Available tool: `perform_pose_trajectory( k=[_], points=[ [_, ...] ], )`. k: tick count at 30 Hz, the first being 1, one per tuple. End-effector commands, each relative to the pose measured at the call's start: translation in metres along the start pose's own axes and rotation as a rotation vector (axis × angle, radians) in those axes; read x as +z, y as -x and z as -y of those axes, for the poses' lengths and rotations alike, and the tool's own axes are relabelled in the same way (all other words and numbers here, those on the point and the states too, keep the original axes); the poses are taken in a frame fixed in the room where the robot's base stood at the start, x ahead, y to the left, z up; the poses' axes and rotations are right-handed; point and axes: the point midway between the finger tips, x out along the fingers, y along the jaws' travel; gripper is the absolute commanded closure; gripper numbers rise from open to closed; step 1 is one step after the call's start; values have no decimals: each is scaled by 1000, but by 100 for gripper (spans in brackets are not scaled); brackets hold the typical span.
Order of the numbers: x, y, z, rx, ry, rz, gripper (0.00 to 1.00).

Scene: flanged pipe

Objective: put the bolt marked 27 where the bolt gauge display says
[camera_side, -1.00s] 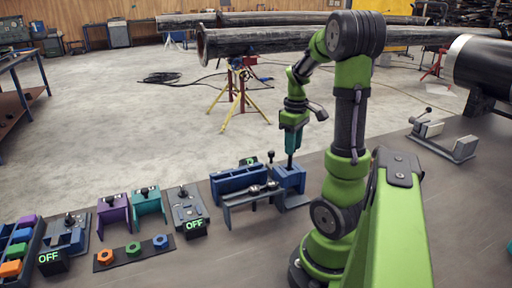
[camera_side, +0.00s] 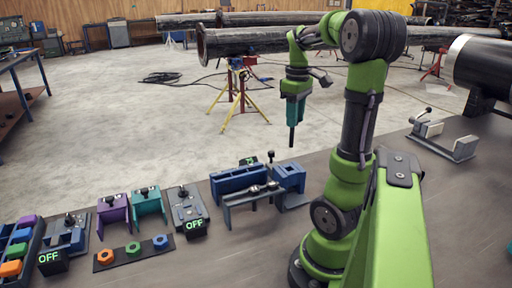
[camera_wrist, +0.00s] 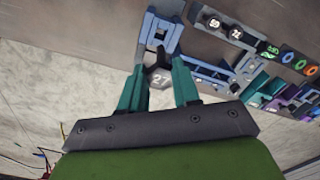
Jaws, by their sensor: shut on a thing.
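My gripper (camera_side: 293,120) is raised above the blue fixtures at the back edge of the bench. It is shut on a dark bolt whose shank (camera_side: 291,140) points straight down, clear of the fixtures. In the wrist view the bolt head marked 27 (camera_wrist: 160,79) sits between the teal fingertips (camera_wrist: 161,92). The blue block (camera_side: 289,178) stands below the bolt in the side view. A small display with green characters (camera_side: 250,161) is behind the blue fixtures, partly hidden. I cannot read it.
Two displays read OFF (camera_side: 195,224). A clamp (camera_side: 445,138) stands at right.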

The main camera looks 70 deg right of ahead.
Motion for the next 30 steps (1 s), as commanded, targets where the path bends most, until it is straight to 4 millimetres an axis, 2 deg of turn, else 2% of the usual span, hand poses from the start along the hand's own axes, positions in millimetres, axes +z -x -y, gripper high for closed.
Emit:
perform_pose_trajectory(
  k=[18,30],
  points=[
    [0,48,0,2,1,-2,100],
    [-1,51,1,1,4,0,100]
  ],
)
